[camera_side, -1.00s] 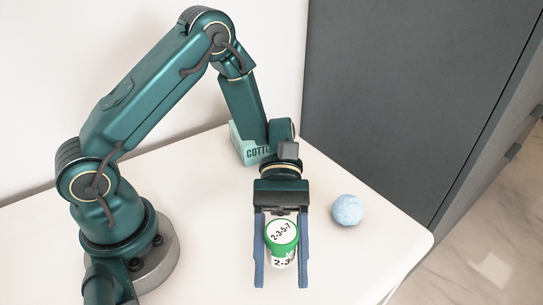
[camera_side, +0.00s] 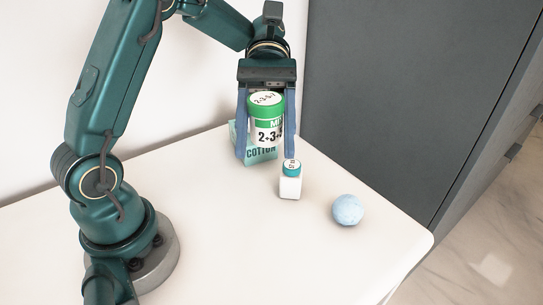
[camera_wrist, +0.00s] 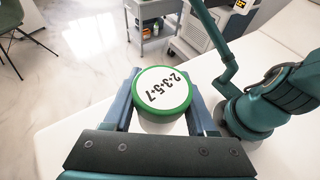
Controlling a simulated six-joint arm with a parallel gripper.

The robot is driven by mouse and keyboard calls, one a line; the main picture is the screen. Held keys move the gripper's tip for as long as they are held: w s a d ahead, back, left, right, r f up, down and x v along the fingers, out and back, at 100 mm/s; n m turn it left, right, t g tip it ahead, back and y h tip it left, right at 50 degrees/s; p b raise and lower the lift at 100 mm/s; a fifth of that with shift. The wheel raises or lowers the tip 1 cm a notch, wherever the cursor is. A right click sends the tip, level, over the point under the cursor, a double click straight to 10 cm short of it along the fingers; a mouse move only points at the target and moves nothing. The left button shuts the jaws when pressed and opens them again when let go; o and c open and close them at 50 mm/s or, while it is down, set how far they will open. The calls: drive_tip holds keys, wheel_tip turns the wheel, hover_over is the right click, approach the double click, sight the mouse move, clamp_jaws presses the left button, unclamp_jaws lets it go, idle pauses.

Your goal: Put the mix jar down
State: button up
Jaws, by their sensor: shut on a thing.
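The lid hides most of the jar's body there.
A small white bottle with a teal cap (camera_side: 290,182) stands on the white table (camera_side: 240,250), just right of and below the held jar. A light blue ball (camera_side: 347,210) lies farther right. A teal cotton box (camera_side: 262,156) is partly hidden behind my gripper. The front table area is clear.

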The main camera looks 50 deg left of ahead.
drive_tip(key=shift+s+r, duration=0.1)
drive_tip(key=shift+r, duration=0.8)
drive_tip(key=s+a+f+m+g+y, duration=0.3)
drive_tip(key=s+a+f+m+y, duration=0.15)
drive_tip(key=a, duration=0.25)
drive_tip(key=s+a+f+m+g+y, duration=0.2)
drive_tip(key=s+a+f+m+y, duration=0.15)
drive_tip(key=s+a, duration=0.2)
drive_tip(key=s+a+r+m+t+y, duration=0.35)
drive_tip(key=a+m+y, duration=0.45)
drive_tip(key=a, duration=0.3)
drive_tip(key=s+a+r+m+t+y, duration=0.2)
drive_tip(key=a+r+m+t+y, duration=0.25)
drive_tip(key=a+m+y, duration=0.45)
drive_tip(key=n+h, duration=0.1)
drive_tip(key=h, duration=0.1)
hover_over(181, 159)
wheel_tip(181, 159, down, 18)
drive_tip(key=shift+s+f, duration=0.1)
drive_tip(key=shift+f, duration=2.05)
drive_tip(key=shift+f, duration=0.1)
